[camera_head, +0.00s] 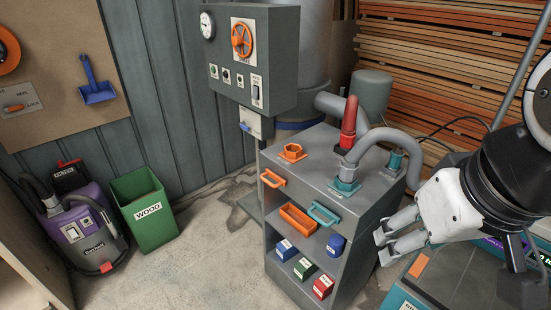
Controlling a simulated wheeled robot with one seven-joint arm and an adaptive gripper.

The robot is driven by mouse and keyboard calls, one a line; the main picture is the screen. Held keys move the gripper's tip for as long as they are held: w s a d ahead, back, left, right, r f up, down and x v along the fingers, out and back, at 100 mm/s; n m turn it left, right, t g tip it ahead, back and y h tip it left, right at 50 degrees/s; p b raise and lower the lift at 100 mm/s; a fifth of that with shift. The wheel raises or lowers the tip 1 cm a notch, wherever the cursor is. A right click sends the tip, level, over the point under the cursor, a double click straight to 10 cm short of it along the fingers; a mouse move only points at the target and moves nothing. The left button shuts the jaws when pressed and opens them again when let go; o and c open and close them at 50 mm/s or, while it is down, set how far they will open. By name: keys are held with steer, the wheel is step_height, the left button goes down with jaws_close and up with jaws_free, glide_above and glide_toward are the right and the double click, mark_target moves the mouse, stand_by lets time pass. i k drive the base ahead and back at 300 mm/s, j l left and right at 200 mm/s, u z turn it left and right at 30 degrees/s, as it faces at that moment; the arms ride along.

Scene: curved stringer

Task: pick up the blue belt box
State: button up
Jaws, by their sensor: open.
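A small blue box (286,250) with a white label sits at the left of a row of boxes on the lower shelf of the grey cart; its label is too small to read. Another blue item (336,245) stands to its right and higher, at the right side of the shelves; I cannot tell if it is a box. My gripper (382,246) is open and empty, in front of the cart's right side. It is well to the right of the boxes and touches none of them.
The grey cart (352,205) carries an orange tray (298,219), a green box (305,269) and a red box (323,287). Hoses and a red nozzle (348,122) rise from its top. A green wood bin (146,212) and purple vacuum (82,232) stand left. Floor between is clear.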

mark_target(285, 250)
steer(key=i+j+z, duration=0.3)
steer(key=j, duration=1.45)
steer(key=j+z, duration=0.3)
steer(key=j, duration=1.45)
